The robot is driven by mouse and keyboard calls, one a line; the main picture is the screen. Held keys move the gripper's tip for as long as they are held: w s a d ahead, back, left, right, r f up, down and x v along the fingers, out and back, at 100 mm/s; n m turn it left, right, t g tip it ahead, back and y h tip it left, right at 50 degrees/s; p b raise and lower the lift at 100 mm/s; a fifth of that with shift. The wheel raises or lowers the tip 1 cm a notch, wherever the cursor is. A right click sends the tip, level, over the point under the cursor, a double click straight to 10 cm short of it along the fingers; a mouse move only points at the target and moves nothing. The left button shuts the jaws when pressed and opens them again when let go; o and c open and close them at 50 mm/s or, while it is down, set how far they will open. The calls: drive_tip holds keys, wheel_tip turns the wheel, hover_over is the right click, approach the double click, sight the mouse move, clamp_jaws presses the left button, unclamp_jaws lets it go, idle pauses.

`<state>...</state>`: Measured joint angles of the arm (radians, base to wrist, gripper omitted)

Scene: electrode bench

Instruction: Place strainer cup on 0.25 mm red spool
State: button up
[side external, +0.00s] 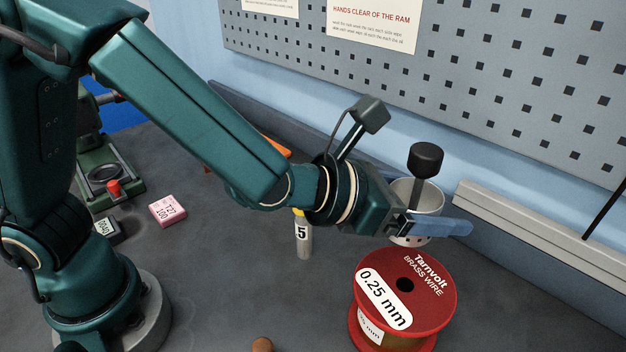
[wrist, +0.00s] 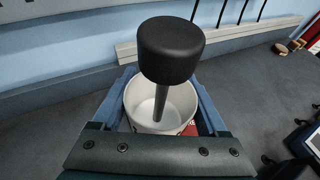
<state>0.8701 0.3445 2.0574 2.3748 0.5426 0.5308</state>
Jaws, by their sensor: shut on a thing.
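The strainer cup (side external: 430,200) is a white cup with small holes near its base and a black-topped rod (side external: 425,160) standing up in it. My gripper (side external: 428,224) is shut on the cup, with a blue finger on each side of it; the cup also shows in the wrist view (wrist: 136,98). The cup is upright, above the far side of the red 0.25 mm spool (side external: 425,312). In the side view a gap seems to show between cup and spool. In the wrist view only a sliver of red shows beside the cup, and the rest of the spool is hidden.
A vial marked 5 (side external: 304,238) stands left of the spool. A pink block (side external: 167,209), a dark labelled block (side external: 104,231) and a green press (side external: 105,165) are at the left. A grey rail (side external: 540,228) runs along the wall behind. Bench right of the spool is clear.

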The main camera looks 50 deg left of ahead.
sight(418, 251)
drive_tip(key=shift+f, duration=2.45)
drive_tip(key=shift+f, duration=0.1)
drive_tip(key=shift+f, duration=0.1)
drive_tip(key=o, duration=1.4)
drive_tip(key=shift+o, duration=0.2)
